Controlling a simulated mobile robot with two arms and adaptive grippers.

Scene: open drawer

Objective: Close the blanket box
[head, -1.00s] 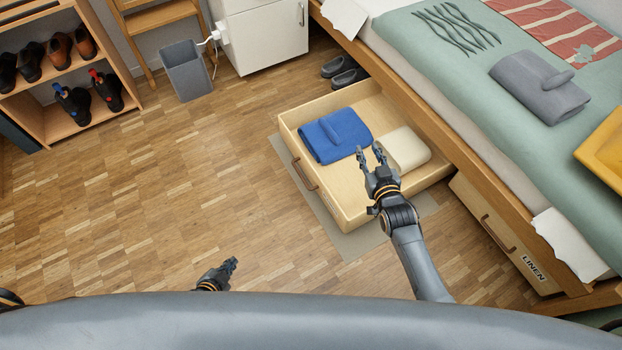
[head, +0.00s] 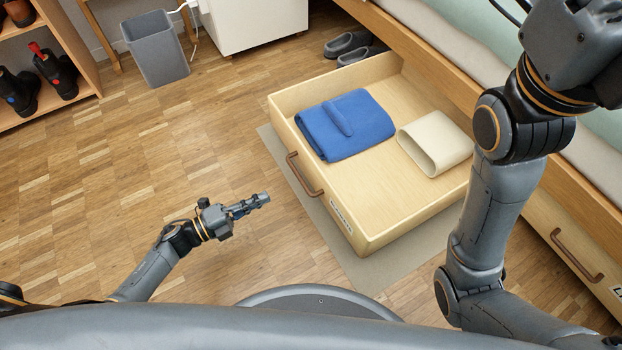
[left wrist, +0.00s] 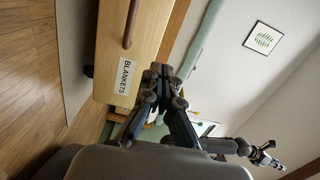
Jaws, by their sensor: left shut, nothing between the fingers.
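The blanket box (head: 375,213) is a pale wooden drawer, pulled out from under the bed. Its front has a brown handle (head: 304,174), and its label reads BLANKETS in the left wrist view (left wrist: 124,76). A folded blue blanket (head: 350,128) and a folded cream one (head: 434,143) lie inside. My left gripper (head: 262,201) is shut and empty, over the floor in front of the box and apart from the handle. In the left wrist view its fingers (left wrist: 160,85) point toward the box front. My right arm rises at the right of the head view, its gripper outside that picture.
A second closed drawer (head: 590,265) sits under the bed at right. A grey mat (head: 355,265) lies under the box. Dark shoes (head: 355,46) stand behind it, near the bed. A grey bin (head: 156,48) stands at upper left. The floor left of the box is clear.

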